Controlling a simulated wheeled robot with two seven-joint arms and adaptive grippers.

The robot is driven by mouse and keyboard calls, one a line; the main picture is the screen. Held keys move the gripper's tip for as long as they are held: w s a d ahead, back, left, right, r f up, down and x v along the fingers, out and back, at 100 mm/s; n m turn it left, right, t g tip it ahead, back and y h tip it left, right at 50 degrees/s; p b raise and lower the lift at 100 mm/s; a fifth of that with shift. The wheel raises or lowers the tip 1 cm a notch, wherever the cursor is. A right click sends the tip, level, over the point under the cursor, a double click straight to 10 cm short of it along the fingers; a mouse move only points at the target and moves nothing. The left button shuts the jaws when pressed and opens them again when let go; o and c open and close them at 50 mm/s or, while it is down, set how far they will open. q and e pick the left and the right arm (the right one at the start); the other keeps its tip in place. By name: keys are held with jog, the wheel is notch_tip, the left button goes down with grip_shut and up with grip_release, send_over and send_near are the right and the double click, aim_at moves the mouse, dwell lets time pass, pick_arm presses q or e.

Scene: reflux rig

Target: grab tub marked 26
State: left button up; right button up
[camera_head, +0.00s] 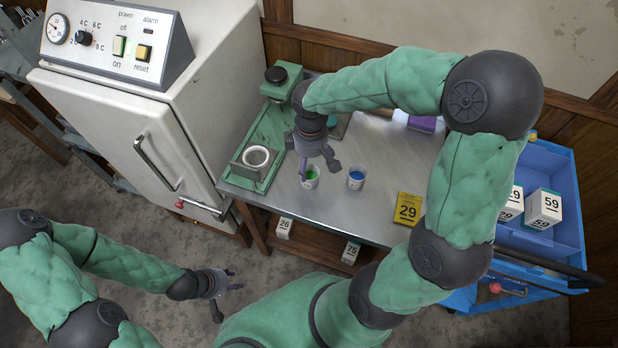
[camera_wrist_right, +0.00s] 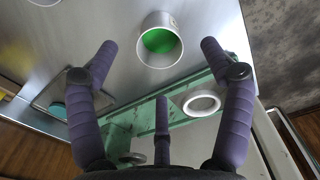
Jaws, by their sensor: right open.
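A small white tub with green contents (camera_head: 311,182) stands on the metal table. In the right wrist view the tub (camera_wrist_right: 160,42) is upright, beyond the spread fingers and apart from them. A similar tub with blue contents (camera_head: 356,180) stands to its right. The markings on both tubs are too small to read. A white box marked 26 (camera_head: 284,228) sits on the shelf below the table. My right gripper (camera_head: 318,170) is open and empty, just above the green tub and partly covering it. My left gripper (camera_head: 228,292) is open and empty over the floor.
A green stand with a white ring (camera_head: 257,157) is left of the tubs. A yellow box marked 29 (camera_head: 408,208) is near the table's right side. A box marked 75 (camera_head: 350,252) is on the lower shelf. A white cabinet (camera_head: 120,120) stands left, a blue cart (camera_head: 555,175) right.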

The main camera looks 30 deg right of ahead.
aim_at(310, 173)
jog(key=shift+w+f, duration=0.1)
jog(key=shift+f, duration=0.75)
notch_tip(310, 173, down, 5)
jog(key=b, duration=0.3)
jog(key=shift+w, duration=0.1)
jog(key=c, duration=1.3)
